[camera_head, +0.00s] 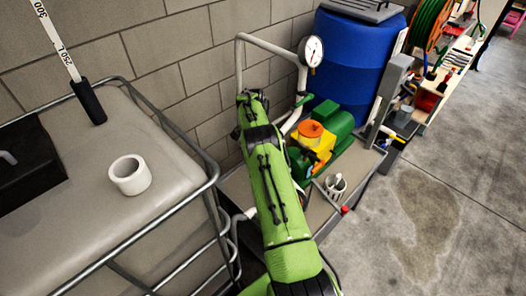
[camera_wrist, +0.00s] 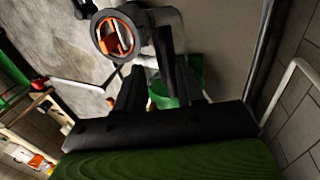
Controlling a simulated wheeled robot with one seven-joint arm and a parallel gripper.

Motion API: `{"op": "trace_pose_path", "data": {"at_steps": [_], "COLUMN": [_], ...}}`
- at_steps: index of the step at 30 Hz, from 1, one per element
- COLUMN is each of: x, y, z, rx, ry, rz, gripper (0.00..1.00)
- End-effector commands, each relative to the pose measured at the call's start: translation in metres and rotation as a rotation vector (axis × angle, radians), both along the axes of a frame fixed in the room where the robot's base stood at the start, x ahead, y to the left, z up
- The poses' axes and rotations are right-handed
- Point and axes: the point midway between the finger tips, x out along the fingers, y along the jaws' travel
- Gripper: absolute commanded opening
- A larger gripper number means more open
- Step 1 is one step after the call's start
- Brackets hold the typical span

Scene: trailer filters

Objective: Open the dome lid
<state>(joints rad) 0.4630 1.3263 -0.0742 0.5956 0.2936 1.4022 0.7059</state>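I cannot tell for sure which part is the dome lid. An orange round cap (camera_head: 311,129) tops the yellow body of a green pump (camera_head: 336,123) in the head view. In the wrist view a dark ring with orange inside (camera_wrist: 118,36) lies beyond the fingers, a little left of centre. Green parts (camera_wrist: 178,88) show behind and between the fingers. My gripper (camera_wrist: 153,80) shows two dark fingers apart, with nothing seen held between them. In the head view my green arm reaches toward the wall left of the pump, and the gripper is hidden.
A caged tank (camera_head: 90,235) with a white cup (camera_head: 130,175) stands at left. A pipe with a gauge (camera_head: 312,51) rises behind the pump near the block wall. A blue barrel (camera_head: 350,60) stands behind. The right floor is clear.

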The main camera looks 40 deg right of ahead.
Motion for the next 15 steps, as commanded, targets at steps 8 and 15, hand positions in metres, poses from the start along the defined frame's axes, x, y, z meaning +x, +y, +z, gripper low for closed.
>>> {"op": "trace_pose_path", "data": {"at_steps": [8, 15], "x": [0.001, 0.0], "y": [0.0, 0.0], "z": [0.043, 0.093], "rx": [-0.003, -0.001], "ry": [-0.005, -0.002], "rz": [0.001, 0.0], "gripper": [0.38, 0.38]}}
